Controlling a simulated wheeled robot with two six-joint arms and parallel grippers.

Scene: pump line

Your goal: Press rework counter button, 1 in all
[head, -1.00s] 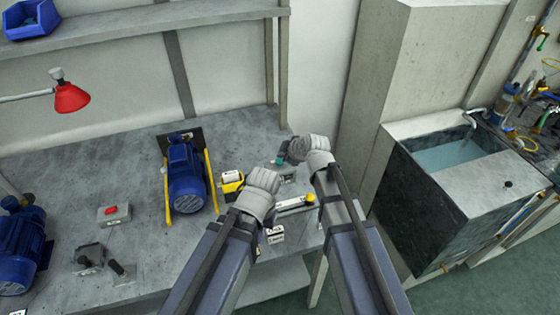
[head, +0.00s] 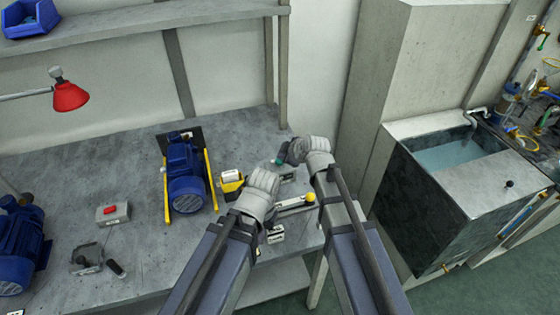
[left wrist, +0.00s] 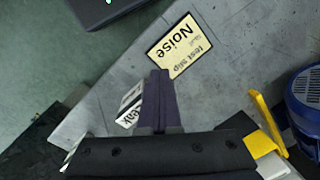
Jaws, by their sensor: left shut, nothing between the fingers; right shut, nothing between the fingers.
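My left gripper (head: 262,186) is shut and empty, over the right part of the bench. Its closed dark fingers (left wrist: 160,95) show in the left wrist view, their tips overlapping the lower edge of a cream test slip marked "Noise" (left wrist: 180,45). A white label with partly hidden black lettering (left wrist: 131,102) lies just left of the fingers. My right gripper (head: 285,158) is shut and empty, beside a small teal piece (head: 280,161). A grey box with a red button (head: 110,211) stands at the bench's left; its label is too small to read. I cannot tell which is the rework counter button.
A blue pump (head: 187,190) between yellow rails stands left of my left gripper, with another blue pump (head: 18,245) at the far left. A red lamp (head: 69,96) hangs over the bench. A yellow-knobbed lever (head: 309,198) lies close to my arms. A sink (head: 450,157) is right.

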